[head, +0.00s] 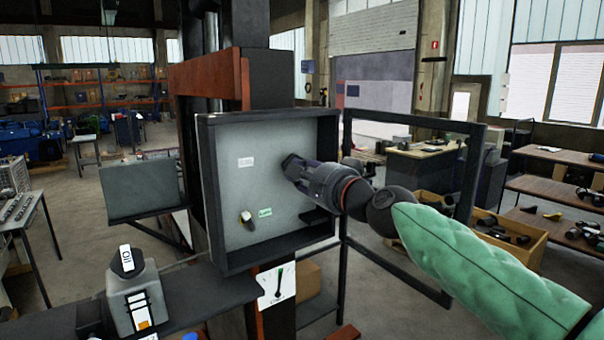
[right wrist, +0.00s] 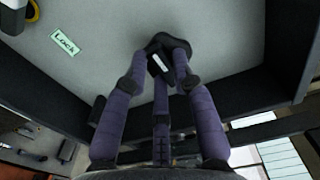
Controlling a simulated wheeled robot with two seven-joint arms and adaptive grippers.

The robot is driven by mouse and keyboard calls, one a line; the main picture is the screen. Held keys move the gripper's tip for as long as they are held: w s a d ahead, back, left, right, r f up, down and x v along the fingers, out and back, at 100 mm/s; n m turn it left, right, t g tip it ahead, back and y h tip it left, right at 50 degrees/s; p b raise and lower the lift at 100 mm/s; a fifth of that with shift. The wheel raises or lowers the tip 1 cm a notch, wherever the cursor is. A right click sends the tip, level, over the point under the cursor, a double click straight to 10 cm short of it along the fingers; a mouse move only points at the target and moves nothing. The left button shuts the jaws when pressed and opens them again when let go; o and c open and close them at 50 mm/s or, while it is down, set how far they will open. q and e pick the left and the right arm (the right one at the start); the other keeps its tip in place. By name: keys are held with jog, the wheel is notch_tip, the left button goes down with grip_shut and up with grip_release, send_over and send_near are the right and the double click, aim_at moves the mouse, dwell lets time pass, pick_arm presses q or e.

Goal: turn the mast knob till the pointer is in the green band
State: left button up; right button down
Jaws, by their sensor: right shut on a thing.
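The mast carries an open grey box (head: 222,190) with a pale back panel. My right gripper (head: 292,168) reaches into the box from the right and is at the panel. In the right wrist view its fingers (right wrist: 166,62) are shut on the dark mast knob (right wrist: 178,44), which has a white mark on it. In the head view the gripper hides the knob. My left gripper is not in view.
A green "Lock" label (head: 265,212) is beside a small yellow-and-black part (head: 247,219) low on the panel. A dark open-framed door (head: 479,175) stands to the right of the box. A white card (head: 277,285) hangs below the box.

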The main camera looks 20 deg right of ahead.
jog(key=c, duration=1)
grip_release()
jog(key=shift+w, duration=0.1)
jog(key=v, duration=1.2)
